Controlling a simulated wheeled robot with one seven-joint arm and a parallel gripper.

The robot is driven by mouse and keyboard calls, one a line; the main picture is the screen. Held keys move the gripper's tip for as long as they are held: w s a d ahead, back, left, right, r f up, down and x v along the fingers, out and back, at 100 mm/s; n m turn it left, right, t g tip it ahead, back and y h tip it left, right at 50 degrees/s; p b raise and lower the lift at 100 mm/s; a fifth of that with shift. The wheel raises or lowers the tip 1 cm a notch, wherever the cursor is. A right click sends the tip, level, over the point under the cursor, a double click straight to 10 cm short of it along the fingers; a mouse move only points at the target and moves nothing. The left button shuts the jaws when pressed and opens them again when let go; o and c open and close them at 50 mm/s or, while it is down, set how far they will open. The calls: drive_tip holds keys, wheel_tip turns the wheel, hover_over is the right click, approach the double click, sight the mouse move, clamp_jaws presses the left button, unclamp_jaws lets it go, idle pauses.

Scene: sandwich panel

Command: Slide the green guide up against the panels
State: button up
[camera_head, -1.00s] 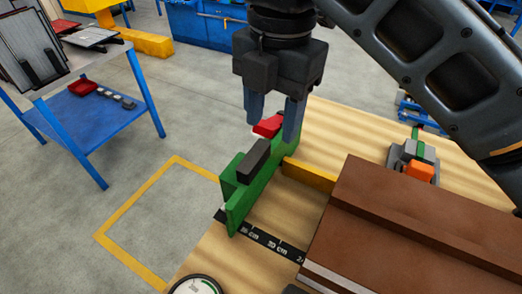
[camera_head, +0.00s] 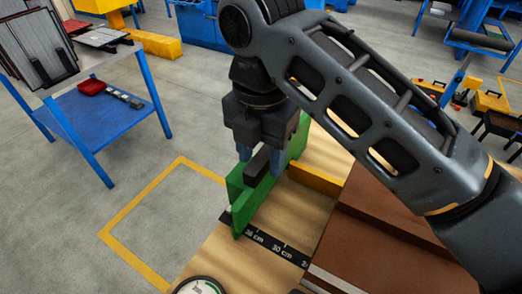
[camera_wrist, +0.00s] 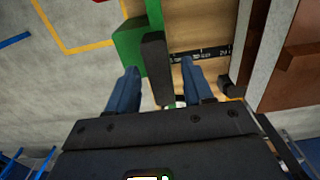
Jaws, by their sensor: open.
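The green guide (camera_head: 246,207) stands at the left end of the wooden table, with a dark grip block (camera_head: 257,165) on top. The brown panels (camera_head: 365,235) lie stacked to its right, with a gap of bare wood between. I cannot tell whether the fingers touch the guide.
A black scale strip (camera_head: 272,245) crosses the wood between guide and panels. A yellow fence (camera_head: 315,180) runs behind them. A round dial (camera_head: 200,286) sits at the near edge. A blue cart (camera_head: 100,125) stands at the left on open floor.

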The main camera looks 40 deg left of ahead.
drive_tip(key=shift+c, duration=0.4)
clamp_jaws()
